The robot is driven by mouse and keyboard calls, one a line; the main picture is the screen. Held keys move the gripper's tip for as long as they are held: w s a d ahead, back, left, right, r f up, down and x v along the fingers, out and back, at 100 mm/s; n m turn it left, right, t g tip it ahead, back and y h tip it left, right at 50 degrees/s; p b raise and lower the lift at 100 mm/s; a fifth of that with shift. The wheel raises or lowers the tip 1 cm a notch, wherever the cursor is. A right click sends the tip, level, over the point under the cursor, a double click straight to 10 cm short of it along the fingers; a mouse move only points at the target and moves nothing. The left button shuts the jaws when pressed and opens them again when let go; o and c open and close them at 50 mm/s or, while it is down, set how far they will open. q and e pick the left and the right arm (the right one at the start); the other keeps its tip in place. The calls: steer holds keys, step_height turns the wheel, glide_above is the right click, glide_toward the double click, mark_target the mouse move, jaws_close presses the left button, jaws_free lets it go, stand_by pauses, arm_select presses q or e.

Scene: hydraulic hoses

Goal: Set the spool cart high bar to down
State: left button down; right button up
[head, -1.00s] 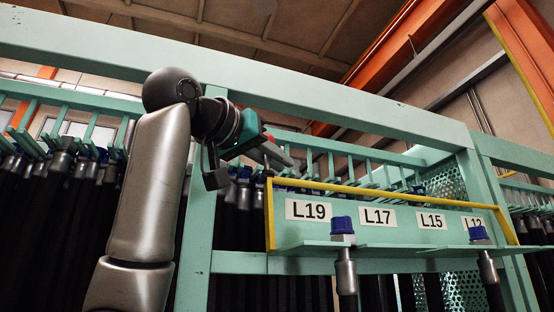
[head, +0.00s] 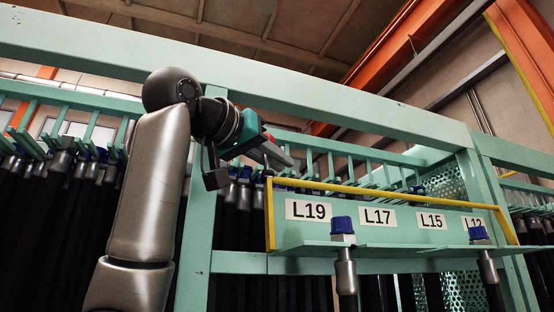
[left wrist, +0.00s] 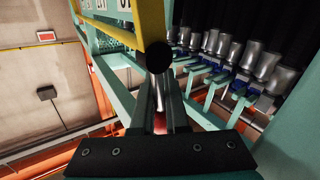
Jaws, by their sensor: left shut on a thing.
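The spool cart's high bar is a yellow bar (head: 390,195) in the head view. It runs above the labels L19, L17 and L15, with an arm going down at its left end. My left gripper (head: 282,163) is at the bar's left corner, reaching in from the left. In the left wrist view the yellow bar (left wrist: 150,22) and its dark round end lie at the tips of my left gripper (left wrist: 158,78), which is shut on the bar. The exact contact is partly hidden. My right gripper is not in view.
A green label shelf (head: 365,247) holds hose ends with blue caps (head: 342,225) below the bar. A thick green frame beam (head: 300,95) passes above my left arm. Rows of black hoses (head: 60,200) hang behind.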

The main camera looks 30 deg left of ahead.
arm_select(q)
steer(key=shift+s+d, duration=0.1)
steer(key=s+d+f+m+t+h+b, duration=0.3)
steer(key=s+d+m+t+h+b, duration=0.15)
steer(key=s+d+m+b, duration=0.5)
steer(key=s+d+f+m+g+h+b, duration=0.1)
steer(key=d+f+m+g+h+b, duration=0.1)
steer(key=f+m+h, duration=0.3)
steer(key=s+d+f+m+g+h+b, duration=0.1)
steer(key=d+f+m+g+h+b, duration=0.1)
steer(key=m, duration=0.9)
step_height(320, 180, down, 4)
steer(key=d+h+b, duration=0.1)
steer(key=h+b, duration=0.1)
steer(key=h, duration=0.1)
steer(key=shift+s+h+b, duration=0.3)
steer(key=shift+h, duration=0.05)
steer(key=shift+f+m, duration=0.1)
steer(key=shift+m, duration=0.15)
